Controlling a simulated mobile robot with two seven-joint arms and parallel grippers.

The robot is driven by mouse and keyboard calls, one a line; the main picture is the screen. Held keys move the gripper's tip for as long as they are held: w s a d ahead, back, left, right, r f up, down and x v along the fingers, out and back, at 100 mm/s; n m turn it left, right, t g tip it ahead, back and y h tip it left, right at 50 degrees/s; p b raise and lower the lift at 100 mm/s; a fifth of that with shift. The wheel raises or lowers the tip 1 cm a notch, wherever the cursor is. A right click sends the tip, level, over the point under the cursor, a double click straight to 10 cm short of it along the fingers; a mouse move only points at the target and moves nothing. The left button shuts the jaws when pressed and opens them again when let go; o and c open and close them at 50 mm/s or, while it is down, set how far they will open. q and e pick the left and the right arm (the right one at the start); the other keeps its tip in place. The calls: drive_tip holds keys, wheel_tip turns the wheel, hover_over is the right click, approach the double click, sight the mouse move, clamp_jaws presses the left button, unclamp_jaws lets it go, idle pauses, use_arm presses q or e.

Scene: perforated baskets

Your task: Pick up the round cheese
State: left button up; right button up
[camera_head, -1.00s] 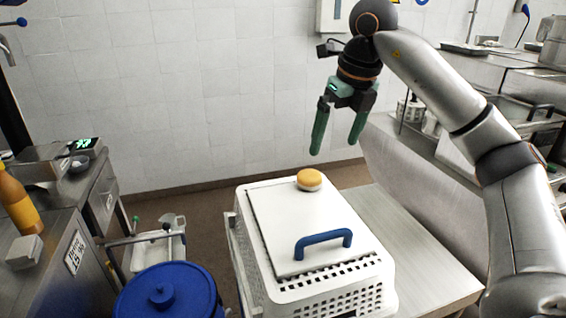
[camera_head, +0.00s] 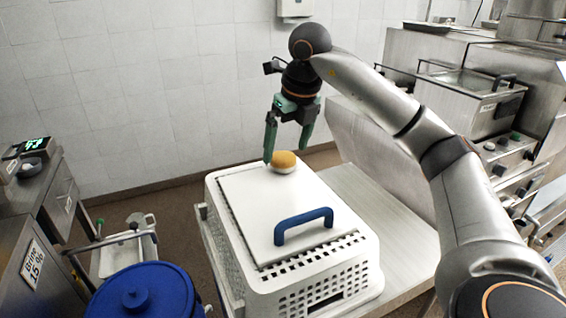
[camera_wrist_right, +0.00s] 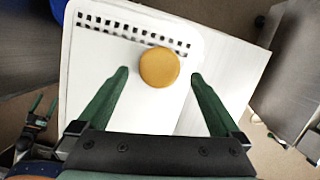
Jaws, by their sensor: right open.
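The round cheese (camera_head: 284,163), orange on top with a paler side, sits on the white lid at the far end of the perforated basket (camera_head: 318,292). My right gripper (camera_head: 286,154) is open and points down over the cheese. In the right wrist view the cheese (camera_wrist_right: 159,68) lies between and slightly beyond the two green fingertips (camera_wrist_right: 160,74), with a gap on both sides. What looks like my left gripper (camera_wrist_right: 40,112) shows small at the lower left of that view; its jaw state is unclear.
A blue handle (camera_head: 304,224) stands up on the lid nearer to me. A blue lidded bin (camera_head: 150,292) is at the lower left. A steel table (camera_head: 385,222) extends right of the basket. A tiled wall (camera_head: 150,90) is behind.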

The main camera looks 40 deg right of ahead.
sight(284, 156)
drive_tip(key=shift+x, duration=1.5)
drive_tip(key=shift+c, duration=0.4)
drive_tip(key=c, duration=1.3)
drive_tip(key=shift+r, duration=0.1)
